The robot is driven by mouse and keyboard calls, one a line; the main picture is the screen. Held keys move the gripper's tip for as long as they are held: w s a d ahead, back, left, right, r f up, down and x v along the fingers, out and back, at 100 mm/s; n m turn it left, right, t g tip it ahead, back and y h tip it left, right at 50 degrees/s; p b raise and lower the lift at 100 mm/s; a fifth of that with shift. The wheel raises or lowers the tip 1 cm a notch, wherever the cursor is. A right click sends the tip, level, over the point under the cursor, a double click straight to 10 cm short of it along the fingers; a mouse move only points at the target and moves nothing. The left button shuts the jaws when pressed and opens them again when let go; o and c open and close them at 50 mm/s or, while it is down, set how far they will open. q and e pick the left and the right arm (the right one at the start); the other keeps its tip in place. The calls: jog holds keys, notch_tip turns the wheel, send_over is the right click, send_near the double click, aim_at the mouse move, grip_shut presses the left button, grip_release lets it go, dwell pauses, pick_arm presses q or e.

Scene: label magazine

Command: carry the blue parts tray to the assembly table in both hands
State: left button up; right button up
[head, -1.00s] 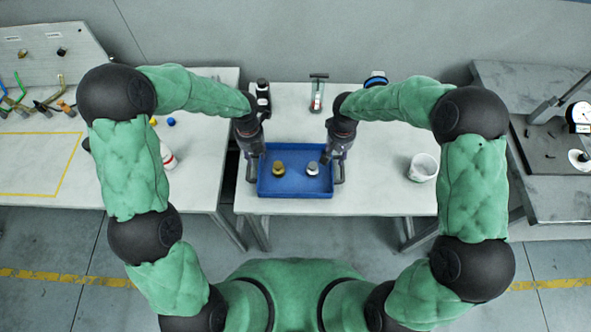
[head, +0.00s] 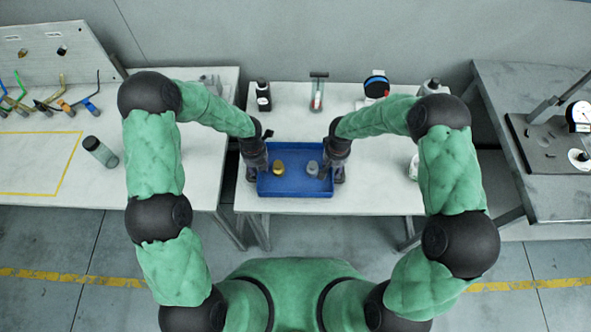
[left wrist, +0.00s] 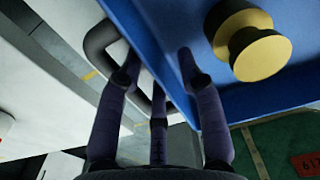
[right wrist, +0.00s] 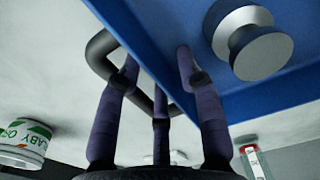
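The blue parts tray (head: 295,189) lies flat on the middle table (head: 385,200), with a dark loop handle at each short end. A brass-coloured spool-shaped part (head: 279,169) and a grey one (head: 312,169) stand in it. My left gripper (head: 252,176) is at the tray's left end. In the left wrist view its fingers (left wrist: 157,65) are spread apart around the left handle (left wrist: 97,48) and tray edge. My right gripper (head: 338,176) is likewise at the right end, its fingers (right wrist: 157,62) spread around the right handle (right wrist: 97,50). Contact with the handles cannot be told.
A left table (head: 180,180) bears a yellow outline (head: 72,165), a dark cylinder (head: 100,151) and hand tools. Behind the tray stand a dark bottle (head: 263,95) and a red-marked item (head: 317,95). A white tub (right wrist: 25,142) is right of the tray. A grey table (head: 545,200) holds a dial gauge.

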pick_arm(q)
grip_shut()
pick_arm(e)
grip_shut()
pick_arm(q)
jog(key=shift+w+r, duration=0.1)
jog(key=shift+r, duration=0.15)
pick_arm(e)
jog(key=shift+w+r, duration=0.1)
jog(key=shift+r, duration=0.1)
